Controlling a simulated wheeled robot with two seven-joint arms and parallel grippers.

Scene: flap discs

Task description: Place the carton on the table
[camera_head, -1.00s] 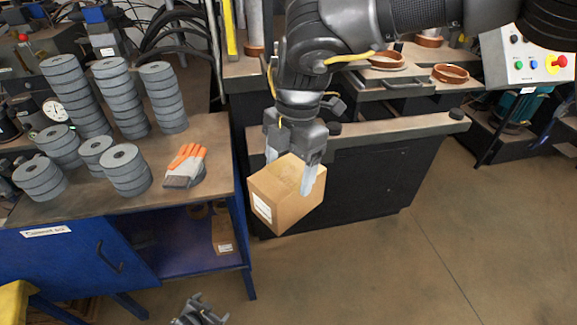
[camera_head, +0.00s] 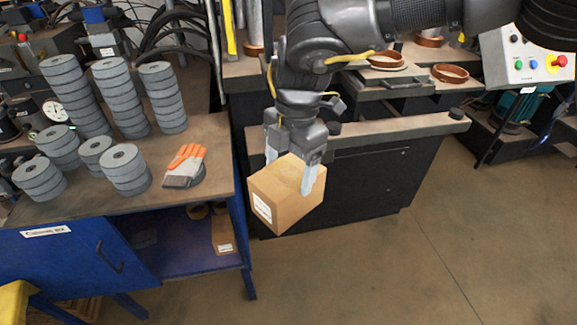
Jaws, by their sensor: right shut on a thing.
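The brown cardboard carton (camera_head: 283,204) with a white label hangs tilted in the air, just right of the table's right edge. My right gripper (camera_head: 291,172) comes down from above and is shut on the carton, with its pale fingers on two sides of it. The table (camera_head: 75,208) is a brown-topped bench with a blue cabinet below, at the left. My left gripper is not in view now.
Several stacks of grey flap discs (camera_head: 70,92) stand on the table's left and back parts. An orange and grey glove (camera_head: 185,166) lies near its right edge. Bare tabletop shows around the glove and along the front. A dark machine bench (camera_head: 350,170) stands behind the carton.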

